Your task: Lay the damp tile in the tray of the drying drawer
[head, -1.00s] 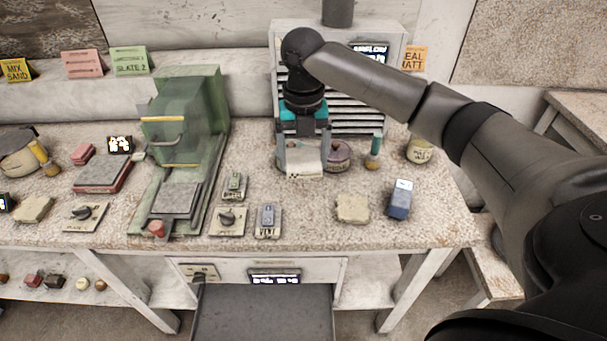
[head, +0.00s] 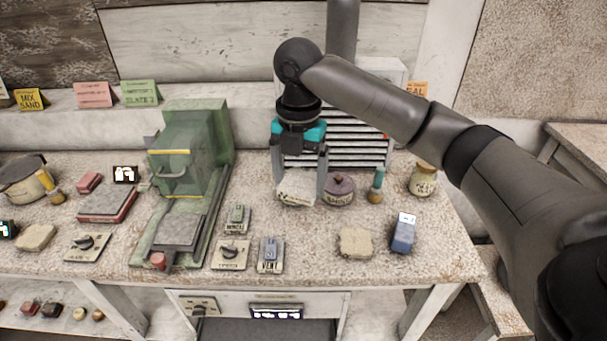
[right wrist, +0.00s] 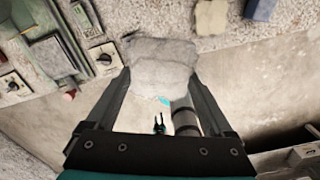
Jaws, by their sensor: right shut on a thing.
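My right gripper (head: 299,190) is shut on the damp tile (head: 298,183), a pale, rough-edged slab. In the right wrist view the tile (right wrist: 160,65) sits between the two fingers. The drying drawer (head: 335,304) is under the bench front and stands open. Only a strip of its dark tray (head: 265,329) shows at the bottom edge, and the rest is cut off.
A green machine (head: 185,165) is to the left. Switch plates (head: 231,255), a loose pale slab (head: 356,242) and a blue block (head: 403,234) lie near the front edge. The bench middle is mostly clear.

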